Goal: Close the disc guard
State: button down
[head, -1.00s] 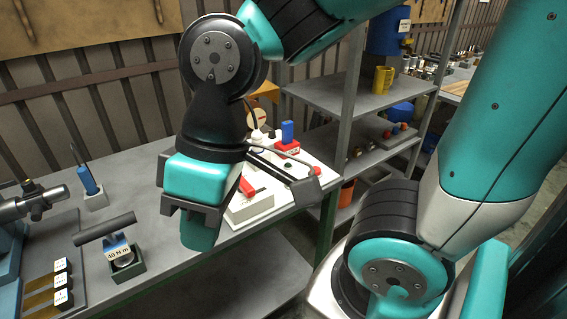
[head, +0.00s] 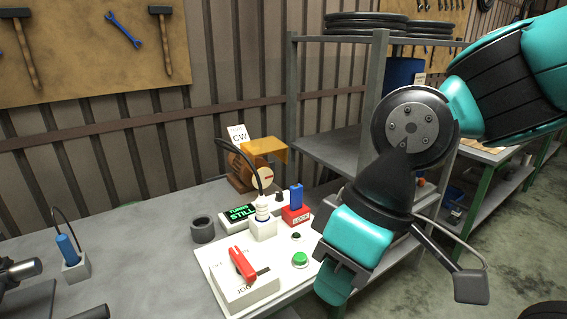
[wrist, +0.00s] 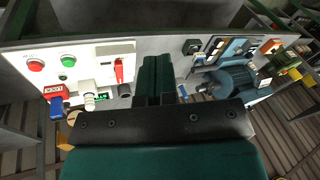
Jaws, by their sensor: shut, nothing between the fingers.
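The disc guard (head: 267,148) is an orange-yellow plate at the back of the bench. It stands up above a pale disc (head: 262,176) with a red mark, on a brown motor-like unit (head: 238,168), so the disc's face shows. My gripper (head: 332,290) is at the front right of the white control panel, well apart from the guard, pointing down. In the wrist view its two dark green fingers (wrist: 158,78) are together with nothing between them. The guard cannot be made out clearly in the wrist view.
A grey shelf (head: 335,160) stands right of the guard.

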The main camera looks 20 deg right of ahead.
aim_at(271, 144)
jog(key=z, duration=0.4)
jog(key=i, duration=1.15)
jog(key=u, duration=0.5)
